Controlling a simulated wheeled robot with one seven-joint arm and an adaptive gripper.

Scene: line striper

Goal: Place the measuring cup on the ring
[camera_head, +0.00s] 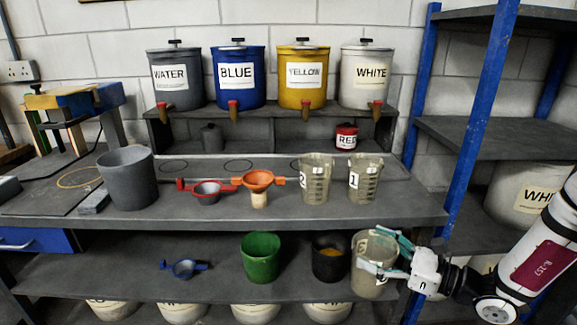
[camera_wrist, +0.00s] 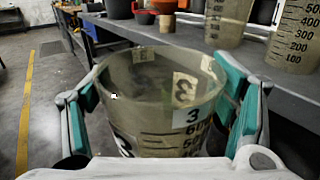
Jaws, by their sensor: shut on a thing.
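A translucent measuring cup marked 3 (camera_head: 371,283) is between the teal fingers of my gripper (camera_head: 384,254), which is shut on its sides. It is upright, at the right end of the lower shelf; I cannot tell whether it touches the shelf. In the wrist view the cup (camera_wrist: 160,110) fills the middle, and its opening looks empty. On the bench top, a yellow ring outline (camera_head: 60,182) lies at the left, and dark ring outlines (camera_head: 238,164) lie in front of the dispensers. Which ring is meant cannot be told.
Measuring cups 2 (camera_head: 316,182) and 1 (camera_head: 364,182) stand on the bench top (camera_head: 240,210) above. Orange (camera_head: 258,179) and red (camera_head: 207,190) funnels and a grey bucket (camera_head: 128,180) stand there too. A black pot (camera_head: 329,262) is just left of my cup. A blue post (camera_head: 480,120) rises at right.

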